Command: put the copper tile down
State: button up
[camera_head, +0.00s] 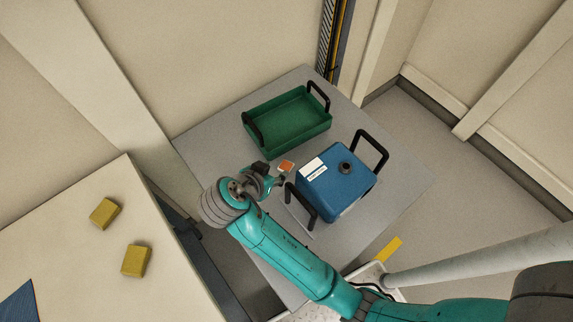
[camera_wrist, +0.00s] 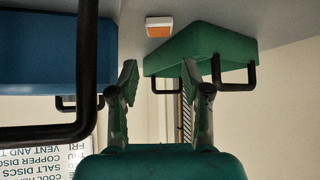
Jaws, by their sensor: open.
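The copper tile (camera_head: 286,166) is a small orange square with a pale edge. It lies on the grey table (camera_head: 210,140) between the green tray and the blue box. In the wrist view the tile (camera_wrist: 159,27) shows beyond my fingertips, against the table top, in an upside-down picture. My gripper (camera_head: 271,177) is just short of the tile, low over the table. In the wrist view its fingers (camera_wrist: 160,76) are spread apart with nothing between them. The tile appears clear of both fingers.
A green tray (camera_head: 290,145) with black handles stands behind the tile. A blue lidded box (camera_head: 335,198) with black handles stands to its right. A pale bench (camera_head: 65,215) at left carries two yellow blocks (camera_head: 105,213) (camera_head: 136,261). The table's left part is bare.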

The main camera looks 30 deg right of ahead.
aim_at(287, 164)
jog(key=x, duration=0.9)
jog(key=shift+f, duration=0.4)
jog(key=c, duration=0.7)
